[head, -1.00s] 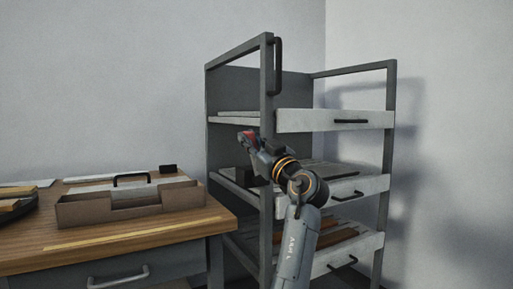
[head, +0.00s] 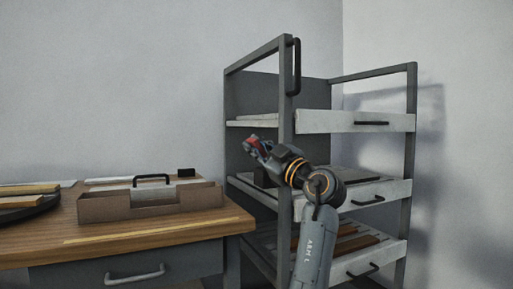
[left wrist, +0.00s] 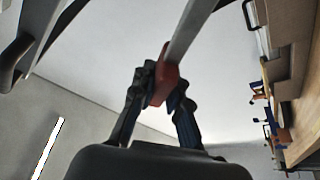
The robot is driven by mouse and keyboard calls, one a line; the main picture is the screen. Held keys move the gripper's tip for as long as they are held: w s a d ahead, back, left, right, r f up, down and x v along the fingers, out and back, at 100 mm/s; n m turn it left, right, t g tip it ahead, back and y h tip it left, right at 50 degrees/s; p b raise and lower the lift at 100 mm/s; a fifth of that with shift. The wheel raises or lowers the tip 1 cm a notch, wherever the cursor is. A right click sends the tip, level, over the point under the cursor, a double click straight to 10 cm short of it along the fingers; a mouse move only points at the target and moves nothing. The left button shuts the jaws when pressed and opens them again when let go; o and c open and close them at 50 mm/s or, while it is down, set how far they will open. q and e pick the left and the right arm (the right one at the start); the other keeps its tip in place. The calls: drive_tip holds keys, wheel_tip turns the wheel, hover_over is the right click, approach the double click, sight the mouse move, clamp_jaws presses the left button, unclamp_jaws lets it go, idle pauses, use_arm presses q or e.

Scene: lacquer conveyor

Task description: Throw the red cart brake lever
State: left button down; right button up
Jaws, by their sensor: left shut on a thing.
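The red cart brake lever shows in the left wrist view as a red grip (left wrist: 164,78) on a flat grey bar. In the head view only a small red part (head: 252,141) shows at my fingertips. My left gripper (head: 257,148) is shut on the red grip, in front of the left side of the grey cart (head: 286,105). In the left wrist view its fingers (left wrist: 160,92) close on both sides of the grip. The lever's pivot is not clear to see. My right gripper is out of view.
The cart has shelves and pale drawers with black handles (head: 371,123). A wooden bench (head: 150,237) stands at left with a brown tote (head: 150,204) and several boards (head: 30,188). A vertical black handle (head: 297,66) is on the cart's front post.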

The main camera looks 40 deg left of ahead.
use_arm(q)
drive_tip(key=shift+f, duration=0.15)
drive_tip(key=c, duration=1.3)
unclamp_jaws()
drive_tip(key=v, duration=1.2)
